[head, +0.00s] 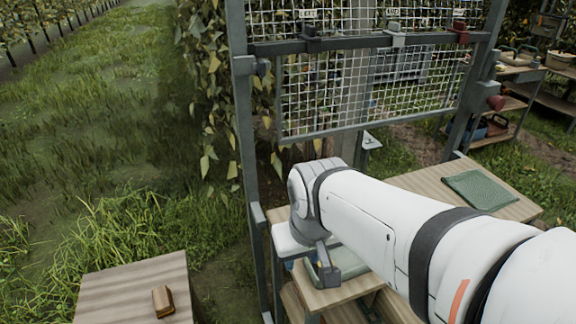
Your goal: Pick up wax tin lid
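My white arm reaches in from the lower right, and my gripper (324,274) is over the left end of the wooden bench (415,185). A dark finger-like part points down close to a grey-green item on the bench (352,260). My arm covers much of this spot, and I cannot tell whether the gripper is open or shut or touches anything. I cannot make out a wax tin lid; it may be hidden behind my arm.
A small brown block (163,301) lies on a separate wooden table (120,287) at lower left. A folded green cloth (481,190) lies on the bench's right. A metal frame with wire mesh (370,90) stands behind the bench. Shelves (520,80) stand at right; grass is open at left.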

